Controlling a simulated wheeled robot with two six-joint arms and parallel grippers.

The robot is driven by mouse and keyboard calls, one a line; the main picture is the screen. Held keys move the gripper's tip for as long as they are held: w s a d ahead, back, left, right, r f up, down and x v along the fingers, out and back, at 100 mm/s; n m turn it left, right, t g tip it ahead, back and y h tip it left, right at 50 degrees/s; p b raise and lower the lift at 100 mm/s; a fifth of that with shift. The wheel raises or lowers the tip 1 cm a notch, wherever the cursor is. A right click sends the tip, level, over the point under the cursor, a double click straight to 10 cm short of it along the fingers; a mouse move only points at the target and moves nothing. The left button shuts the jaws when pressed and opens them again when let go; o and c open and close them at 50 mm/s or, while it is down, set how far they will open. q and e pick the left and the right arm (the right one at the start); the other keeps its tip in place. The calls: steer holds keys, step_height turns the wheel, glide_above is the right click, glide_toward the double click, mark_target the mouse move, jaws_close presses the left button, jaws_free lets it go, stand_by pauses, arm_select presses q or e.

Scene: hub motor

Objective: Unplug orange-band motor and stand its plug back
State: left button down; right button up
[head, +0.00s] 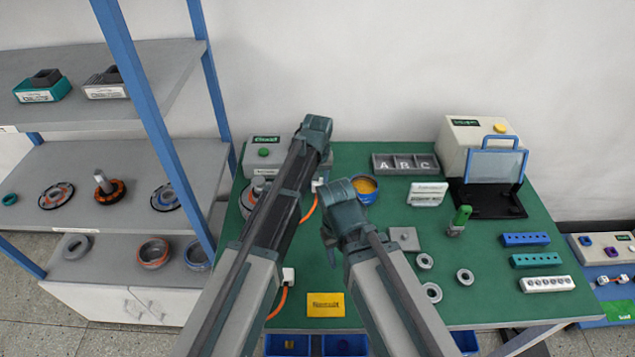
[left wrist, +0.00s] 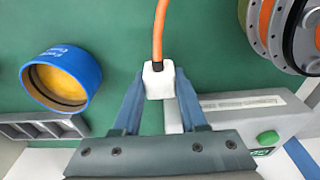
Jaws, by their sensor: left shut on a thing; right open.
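A white plug (left wrist: 158,80) with an orange cable (left wrist: 160,25) is between the fingers of my left gripper (left wrist: 159,92), which is shut on it. In the head view the plug (head: 317,185) shows just below my left wrist, over the green table. A round motor with an orange band (left wrist: 264,16) shows at the upper right of the left wrist view; in the head view my left arm hides most of it. A second white plug (head: 289,275) stands on an orange cable nearer the front. My right gripper (head: 331,250) is open and empty over the table.
A tester box with a green button (head: 264,152) stands at the back left. A blue round tub (head: 365,197), a grey letter tray (head: 405,163) and a machine with a blue-framed lid (head: 490,165) stand behind. Metal rings lie right of my right arm. A shelf rack is at left.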

arm_select(q)
steer(key=shift+f, duration=0.15)
arm_select(e)
steer(key=shift+f, duration=0.2)
arm_select(q)
steer(key=shift+f+b, duration=0.4)
steer(key=shift+b, duration=0.15)
arm_select(e)
steer(key=shift+f, duration=0.35)
arm_select(q)
steer(key=shift+f, duration=0.25)
arm_select(e)
steer(key=shift+f, duration=0.3)
arm_select(q)
steer(key=shift+c, duration=1.8)
jaws_free()
arm_select(e)
steer(key=shift+r, duration=0.1)
arm_select(q)
step_height(320, 180, up, 14)
steer(key=s+p, duration=0.1)
steer(key=p, duration=1.2)
steer(key=shift+s+f, duration=0.15)
steer(key=shift+s, duration=0.15)
arm_select(e)
step_height(320, 180, up, 14)
steer(key=shift+f, duration=0.2)
